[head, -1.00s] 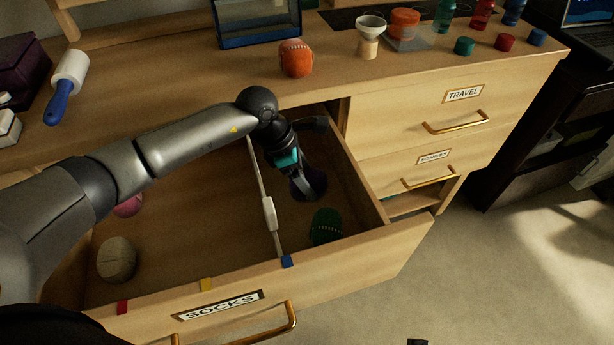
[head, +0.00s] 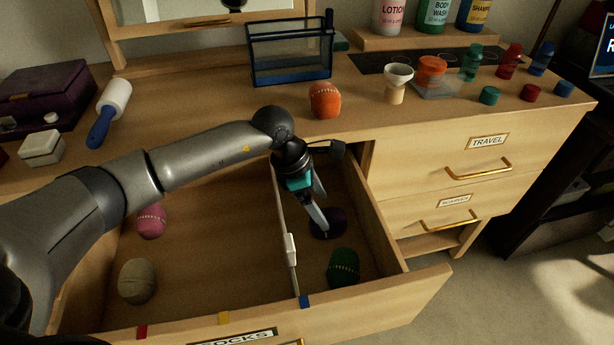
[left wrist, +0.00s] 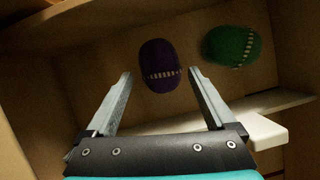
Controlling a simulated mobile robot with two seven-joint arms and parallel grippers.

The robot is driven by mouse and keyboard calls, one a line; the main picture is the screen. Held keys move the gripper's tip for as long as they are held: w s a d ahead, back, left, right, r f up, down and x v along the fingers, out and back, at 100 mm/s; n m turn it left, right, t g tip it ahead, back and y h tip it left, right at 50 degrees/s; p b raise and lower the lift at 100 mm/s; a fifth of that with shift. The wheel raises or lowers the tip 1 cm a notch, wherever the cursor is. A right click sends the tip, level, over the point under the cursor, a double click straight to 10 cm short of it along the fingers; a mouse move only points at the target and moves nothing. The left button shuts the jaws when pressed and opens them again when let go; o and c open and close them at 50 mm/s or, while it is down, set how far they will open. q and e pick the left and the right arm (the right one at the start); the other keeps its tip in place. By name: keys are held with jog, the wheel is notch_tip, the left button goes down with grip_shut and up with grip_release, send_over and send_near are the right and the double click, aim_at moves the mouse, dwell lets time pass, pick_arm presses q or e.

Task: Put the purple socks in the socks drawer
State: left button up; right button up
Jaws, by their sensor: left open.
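The purple socks (head: 328,224), a dark rolled bundle, lie in the right compartment of the open socks drawer (head: 385,309). They also show in the left wrist view (left wrist: 160,66), beyond and between the fingertips. My left gripper (head: 318,213) is inside the drawer, just above the purple socks. Its fingers are open and empty in the left wrist view (left wrist: 165,85), apart from the bundle. Part of the purple bundle is hidden by a finger in the head view. My right gripper is not in view.
Green socks (head: 343,267) lie in front of the purple ones, right of the white divider (head: 291,250). Pink socks (head: 151,221) and beige socks (head: 138,281) lie in the left compartment.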

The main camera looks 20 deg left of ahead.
pick_arm(q)
jog(key=p+v, duration=0.2)
jog(key=v, duration=0.5)
jog(key=shift+a+r, duration=0.15)
jog(key=shift+r, duration=0.1)
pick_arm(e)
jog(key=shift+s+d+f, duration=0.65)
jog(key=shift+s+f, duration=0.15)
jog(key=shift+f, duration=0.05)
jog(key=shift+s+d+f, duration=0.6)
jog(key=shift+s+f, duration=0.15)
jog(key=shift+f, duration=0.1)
